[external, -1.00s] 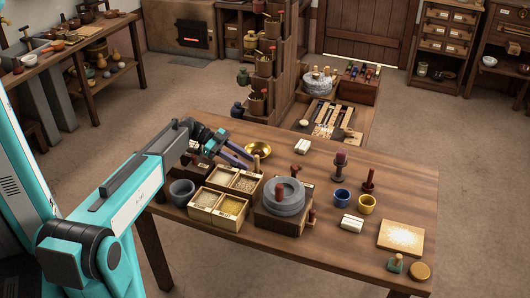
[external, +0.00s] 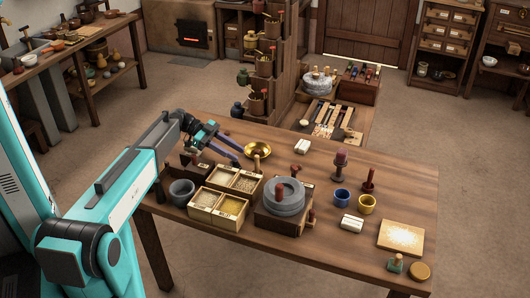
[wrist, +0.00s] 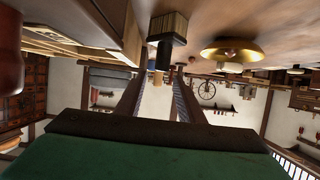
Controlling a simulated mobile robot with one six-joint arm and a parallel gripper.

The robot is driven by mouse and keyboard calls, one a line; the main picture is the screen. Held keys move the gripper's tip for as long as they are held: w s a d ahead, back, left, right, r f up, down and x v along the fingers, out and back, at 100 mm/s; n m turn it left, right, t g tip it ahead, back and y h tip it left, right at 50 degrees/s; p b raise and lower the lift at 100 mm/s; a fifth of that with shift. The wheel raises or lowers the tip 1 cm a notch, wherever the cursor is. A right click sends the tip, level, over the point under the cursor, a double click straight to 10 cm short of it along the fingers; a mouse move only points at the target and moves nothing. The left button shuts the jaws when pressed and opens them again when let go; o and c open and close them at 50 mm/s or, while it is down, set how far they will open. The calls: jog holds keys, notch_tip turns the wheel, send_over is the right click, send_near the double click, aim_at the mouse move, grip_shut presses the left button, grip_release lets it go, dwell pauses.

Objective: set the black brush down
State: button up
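The black brush (wrist: 166,52) shows in the upside-down wrist view. Its pale bristles (wrist: 167,24) meet the table top, and its wooden handle end points away from the table, toward the gap between my fingertips. My gripper (wrist: 159,74) is open, with a finger on each side of that gap and no finger visibly pressed on the brush. In the external view my gripper (external: 240,157) is over the table's back left, left of the brass bowl (external: 257,149). The brush is hard to make out there, small beside the bowl's front edge.
Wooden grain boxes (external: 219,208) and a grey mortar (external: 182,192) stand close in front of my gripper. A grey quern (external: 284,197) stands to their right. A tall stepped shelf (external: 289,70) rises behind the table. Bare table lies around the white block (external: 302,146).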

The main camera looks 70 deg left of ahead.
jog(key=b+v, duration=0.1)
jog(key=v, duration=0.6)
jog(key=shift+s+a+b, duration=0.15)
jog(key=shift+s+b, duration=0.05)
jog(key=shift+b, duration=0.15)
jog(key=shift+r, duration=0.15)
dwell(0.3)
